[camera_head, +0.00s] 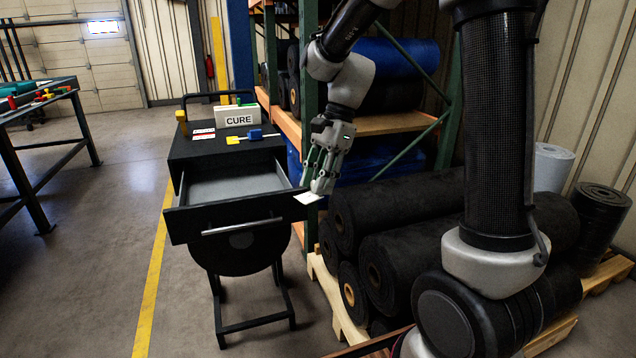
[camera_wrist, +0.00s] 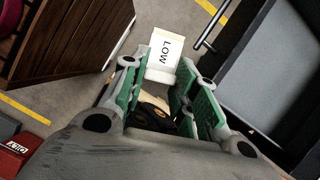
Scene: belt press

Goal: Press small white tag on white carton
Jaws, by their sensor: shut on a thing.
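A small white tag (camera_head: 308,198) is held at the tips of my gripper (camera_head: 322,185), just right of the open drawer's front corner. In the wrist view the tag (camera_wrist: 164,47) reads "LOW" and sticks out beyond the green-padded fingers of my gripper (camera_wrist: 165,75), which are shut on its near end. A white box-like block marked "CURE" (camera_head: 238,121) stands at the back of the black cabinet top; it may be the white carton, but I cannot tell for sure. It is apart from my gripper.
The black cabinet's drawer (camera_head: 235,187) is pulled open and looks empty. A blue block (camera_head: 255,135), a yellow piece (camera_head: 236,140) and red-and-white labels (camera_head: 203,133) lie on the cabinet top. Dark rolls (camera_head: 400,230) and a shelf rack stand close on the right.

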